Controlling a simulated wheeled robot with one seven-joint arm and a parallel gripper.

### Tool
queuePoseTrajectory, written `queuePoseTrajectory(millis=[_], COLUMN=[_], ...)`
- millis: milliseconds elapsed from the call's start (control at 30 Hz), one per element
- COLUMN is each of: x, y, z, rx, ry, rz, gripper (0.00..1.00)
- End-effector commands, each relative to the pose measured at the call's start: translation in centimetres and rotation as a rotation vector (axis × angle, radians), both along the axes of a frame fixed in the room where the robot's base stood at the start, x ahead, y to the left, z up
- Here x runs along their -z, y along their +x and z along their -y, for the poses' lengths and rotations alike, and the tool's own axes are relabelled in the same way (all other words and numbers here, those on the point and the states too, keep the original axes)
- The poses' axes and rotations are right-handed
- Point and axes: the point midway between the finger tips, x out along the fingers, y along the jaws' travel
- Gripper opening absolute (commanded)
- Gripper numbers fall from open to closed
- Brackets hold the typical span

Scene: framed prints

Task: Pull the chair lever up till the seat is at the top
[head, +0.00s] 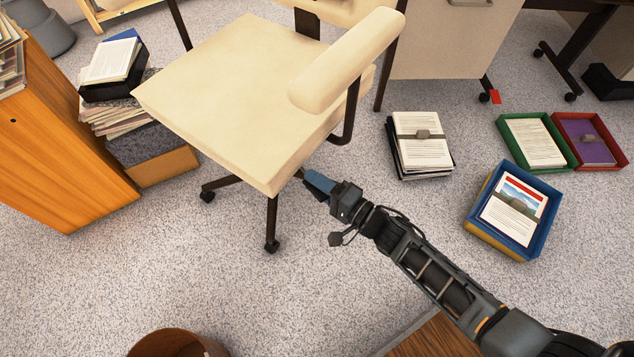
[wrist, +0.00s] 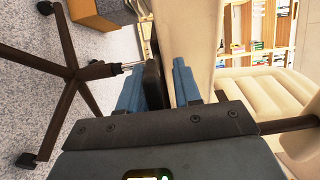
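The chair (head: 225,90) has a cream seat, cream armrests and dark legs on casters. My gripper (head: 318,184) is beside and below the seat's right front side, with its blue fingers pointing under the seat. In the wrist view, the chair lever (wrist: 153,82) shows as a dark paddle on a thin metal rod running to the chair's column. The paddle is between the two blue fingers of my gripper (wrist: 158,72). It is close to the left finger; a gap shows towards the right finger. The lever is mostly hidden in the head view.
A wooden cabinet (head: 60,130) and stacked papers (head: 115,62) stand at the left. Paper piles (head: 421,140) and blue (head: 525,245), green (head: 510,130) and red (head: 618,145) trays lie on the floor at the right. A brown bin (head: 150,345) is at the bottom. The carpet in front is clear.

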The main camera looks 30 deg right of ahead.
Motion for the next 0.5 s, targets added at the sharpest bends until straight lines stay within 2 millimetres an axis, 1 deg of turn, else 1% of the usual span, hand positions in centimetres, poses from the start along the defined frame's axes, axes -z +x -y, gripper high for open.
queuePoseTrajectory(millis=[33,233,500], x=[-0.06,0.09,0.19], y=[0.06,0.01,-0.21], z=[-0.06,-0.01,0.09], rx=[-0.001,0.0,0.001], ry=[0.001,0.001,-0.001], rz=[0.002,-0.001,-0.005], gripper=[0.35,0.55,0.55])
